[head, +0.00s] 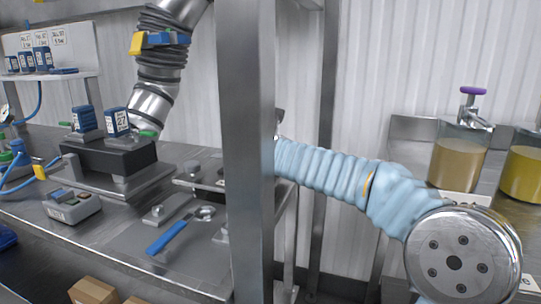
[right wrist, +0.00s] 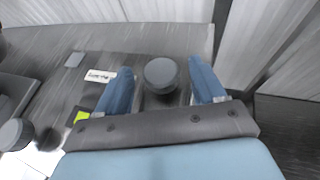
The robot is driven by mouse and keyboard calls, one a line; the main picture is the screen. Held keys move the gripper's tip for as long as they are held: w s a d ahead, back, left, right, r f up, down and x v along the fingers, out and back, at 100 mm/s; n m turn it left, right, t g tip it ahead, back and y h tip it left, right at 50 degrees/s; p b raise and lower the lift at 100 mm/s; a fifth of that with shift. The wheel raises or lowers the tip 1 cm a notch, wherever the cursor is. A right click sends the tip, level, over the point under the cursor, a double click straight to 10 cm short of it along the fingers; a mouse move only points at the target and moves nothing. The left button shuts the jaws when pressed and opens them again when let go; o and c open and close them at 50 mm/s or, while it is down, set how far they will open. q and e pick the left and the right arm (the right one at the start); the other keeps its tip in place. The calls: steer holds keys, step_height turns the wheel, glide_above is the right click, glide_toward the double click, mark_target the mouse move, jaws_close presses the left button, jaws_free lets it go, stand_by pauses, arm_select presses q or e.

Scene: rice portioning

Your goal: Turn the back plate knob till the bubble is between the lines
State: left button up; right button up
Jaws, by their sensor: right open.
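In the right wrist view a dark round knob (right wrist: 160,75) stands on the grey metal plate (right wrist: 180,35). My right gripper (right wrist: 163,85) is open, with one blue finger on each side of the knob. Small gaps show between the knob and the fingers, and I cannot tell if either touches. A yellow-green patch (right wrist: 82,117), perhaps the level vial, shows left of the gripper, partly hidden; no bubble or lines can be made out. A second round knob (right wrist: 15,133) is at the far left. In the head view my right gripper is hidden behind the post. My left gripper does not show.
A wide metal post (head: 247,150) blocks the middle of the head view. A blue-handled spoon (head: 175,232), a grey device (head: 73,206) and a black unit (head: 108,157) are on the left bench. A grey ribbed arm or hose (head: 163,50) hangs above. Jars (head: 460,155) stand at right.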

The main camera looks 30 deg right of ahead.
steer(key=shift+x, duration=1.4)
steer(key=c, duration=1)
steer(key=shift+o, duration=0.2)
steer(key=shift+a+m+g+h, duration=0.1)
steer(key=shift+m+g+h, duration=0.8)
steer(key=shift+m+h, duration=0.3)
steer(key=shift+s+m+g+h, duration=0.1)
steer(key=shift+m+g+h, duration=0.7)
steer(key=shift+m, duration=0.3)
steer(key=o, duration=1)
steer(key=shift+c, duration=0.2)
